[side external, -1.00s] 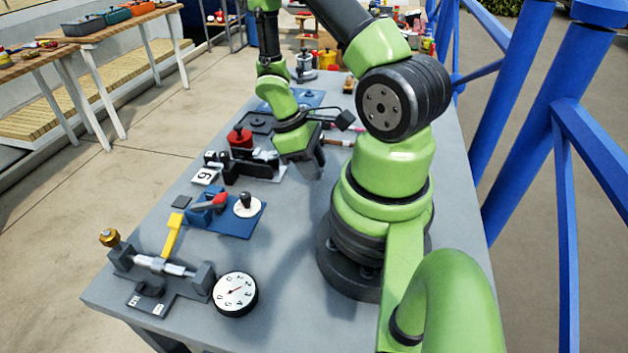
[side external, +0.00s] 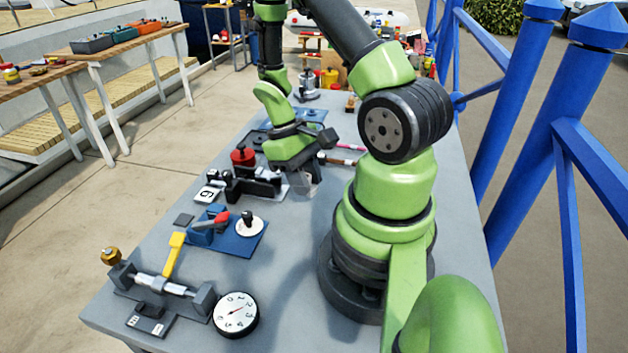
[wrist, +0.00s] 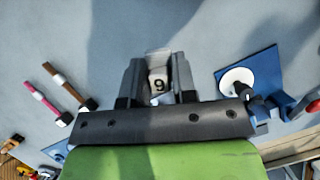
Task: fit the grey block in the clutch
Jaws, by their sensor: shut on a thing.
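My gripper (wrist: 158,70) points down over the middle of the bench, beside the black fixture. In the side view its fingers (side external: 308,180) are faint against the bench. It is shut on a pale grey block (wrist: 158,54), which shows between the fingers in the wrist view. A white face marked 9 (wrist: 158,85) shows just below it; I cannot tell whether it belongs to the block or lies beyond. The likely clutch is the blue body with a red lever (side external: 213,226), on a blue plate nearer the side camera. The gripper is clear of it.
A yellow-handled tool (side external: 174,254) and a dial (side external: 236,314) are nearer.

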